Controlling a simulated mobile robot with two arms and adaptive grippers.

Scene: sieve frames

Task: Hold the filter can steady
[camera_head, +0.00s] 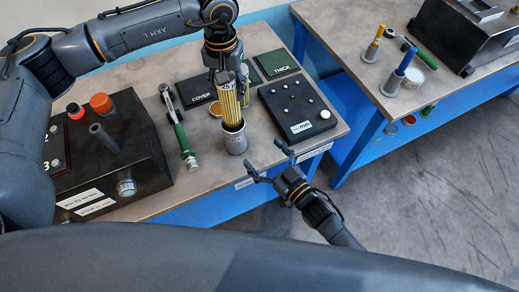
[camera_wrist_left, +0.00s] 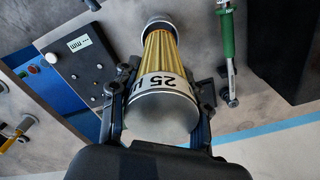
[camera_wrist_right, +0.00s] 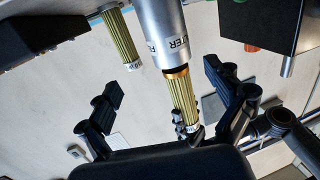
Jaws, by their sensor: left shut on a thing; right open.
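The silver filter can (camera_head: 235,138) stands upright near the table's front edge. Its labelled side shows in the right wrist view (camera_wrist_right: 160,25). A yellow pleated filter (camera_head: 230,104) stands upright at the can's mouth, its lower end at or just inside the rim; I cannot tell how deep. My left gripper (camera_head: 228,80) is shut on this filter near its top, and a "25" label shows between the fingers in the left wrist view (camera_wrist_left: 160,82). My right gripper (camera_head: 270,164) is open and empty, in front and to the right of the can, apart from it.
A black panel with knobs (camera_head: 296,108) lies right of the can. A green-handled tool (camera_head: 182,140) and a black box (camera_head: 130,165) lie left. Mats marked COVER (camera_head: 196,91) and THICK (camera_head: 276,64) lie behind. Another yellow filter (camera_wrist_right: 122,38) shows in the right wrist view.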

